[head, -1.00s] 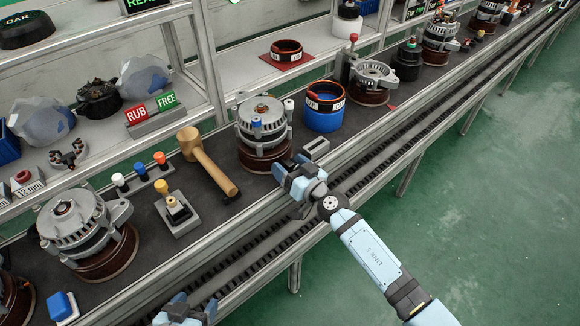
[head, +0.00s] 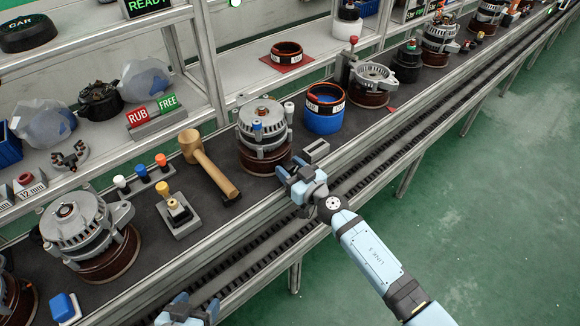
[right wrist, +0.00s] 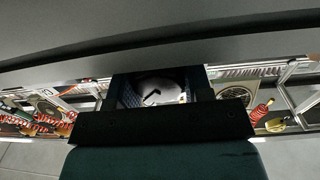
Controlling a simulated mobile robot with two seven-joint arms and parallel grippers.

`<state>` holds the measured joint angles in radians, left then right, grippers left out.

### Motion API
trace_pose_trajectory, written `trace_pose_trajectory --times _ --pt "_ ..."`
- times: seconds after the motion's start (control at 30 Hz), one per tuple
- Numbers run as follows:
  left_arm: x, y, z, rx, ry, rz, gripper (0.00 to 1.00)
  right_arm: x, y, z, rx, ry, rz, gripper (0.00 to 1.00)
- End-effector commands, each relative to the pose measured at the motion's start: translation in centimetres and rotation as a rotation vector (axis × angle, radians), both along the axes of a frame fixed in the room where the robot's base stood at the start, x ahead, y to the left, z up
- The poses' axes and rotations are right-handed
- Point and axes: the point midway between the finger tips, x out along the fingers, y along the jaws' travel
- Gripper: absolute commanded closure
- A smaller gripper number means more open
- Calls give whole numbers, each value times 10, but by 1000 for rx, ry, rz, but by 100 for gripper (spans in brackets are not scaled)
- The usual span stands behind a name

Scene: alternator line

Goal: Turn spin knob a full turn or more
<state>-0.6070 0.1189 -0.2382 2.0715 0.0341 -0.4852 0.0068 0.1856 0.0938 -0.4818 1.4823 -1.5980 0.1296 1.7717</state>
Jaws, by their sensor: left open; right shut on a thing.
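My right gripper (head: 292,174) is shut on a small part at the front of the alternator (head: 262,122), low by its brown base. That part, taken as the spin knob, is hidden by the fingers in the head view. In the right wrist view, dark gripper parts (right wrist: 160,122) fill the middle, with a round bright shape between them; the knob is not clearly shown. The alternator stands upright on the dark line top. My left gripper (head: 185,308) is at the bottom edge, partly cut off, open and away from the alternator.
A grey slotted block (head: 316,151) sits just right of my right gripper. A blue pot with a copper ring (head: 324,112) stands behind it. A wooden mallet (head: 210,165) lies to the left, near a yellow-topped switch (head: 175,205). A metal rail (head: 240,258) runs along the front.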

Motion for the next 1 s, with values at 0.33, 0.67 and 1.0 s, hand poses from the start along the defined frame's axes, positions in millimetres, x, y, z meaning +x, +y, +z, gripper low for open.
trace_pose_trajectory --times 0.33,0.67,1.0 --pt "-1 5 0 9 8 -2 29 0 0 0 -196 -142 -1 78" --pt "-1 2 -1 2 12 3 29 -1 0 -1 -296 -214 -1 78" --pt "0 0 1 -7 9 8 29 0 0 -1 -312 -225 -1 78"
